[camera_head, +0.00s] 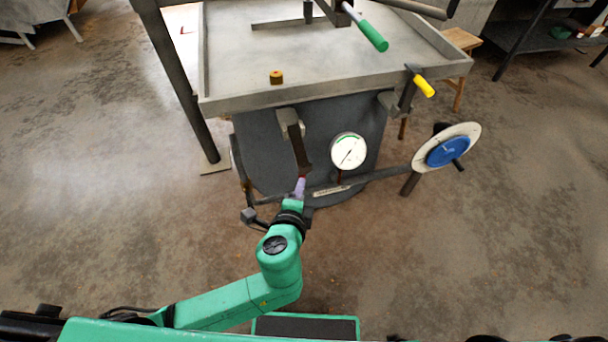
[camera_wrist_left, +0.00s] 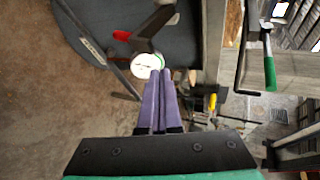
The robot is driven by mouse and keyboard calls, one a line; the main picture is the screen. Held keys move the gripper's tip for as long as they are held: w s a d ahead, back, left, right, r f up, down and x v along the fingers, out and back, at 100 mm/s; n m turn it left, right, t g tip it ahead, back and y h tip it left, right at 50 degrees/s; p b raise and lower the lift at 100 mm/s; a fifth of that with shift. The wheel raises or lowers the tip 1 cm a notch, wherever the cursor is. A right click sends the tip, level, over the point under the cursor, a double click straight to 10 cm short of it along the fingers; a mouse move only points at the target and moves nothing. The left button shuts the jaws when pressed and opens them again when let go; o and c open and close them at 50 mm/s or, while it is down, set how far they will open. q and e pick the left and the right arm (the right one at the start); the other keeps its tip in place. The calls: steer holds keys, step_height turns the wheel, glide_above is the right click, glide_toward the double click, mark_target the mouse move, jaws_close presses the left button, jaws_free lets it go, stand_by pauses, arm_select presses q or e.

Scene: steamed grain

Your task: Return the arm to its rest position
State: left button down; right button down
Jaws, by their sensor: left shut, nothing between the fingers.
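My left arm, green, comes in from the lower left in the head view. Its gripper (camera_head: 299,187) points away from me toward the front of a grey tank (camera_head: 270,150). In the left wrist view the two purple fingers (camera_wrist_left: 160,75) lie closed together with nothing between them. A dark lever (camera_head: 297,145) hangs from the tank's top edge, its lower end near the fingertips in the head view. In the wrist view its red end (camera_wrist_left: 121,35) stands apart from the fingers. My right gripper is not in view.
A white dial gauge (camera_head: 348,151) is right of the lever. A grey tray table (camera_head: 240,50) tops the tank, with a green handle (camera_head: 373,36), a yellow handle (camera_head: 424,87) and a small brass cylinder (camera_head: 276,77). A blue-centred wheel (camera_head: 446,151) stands right.

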arm_select(q)
steer(key=shift+s+r, duration=0.2)
steer(key=shift+s, duration=0.3)
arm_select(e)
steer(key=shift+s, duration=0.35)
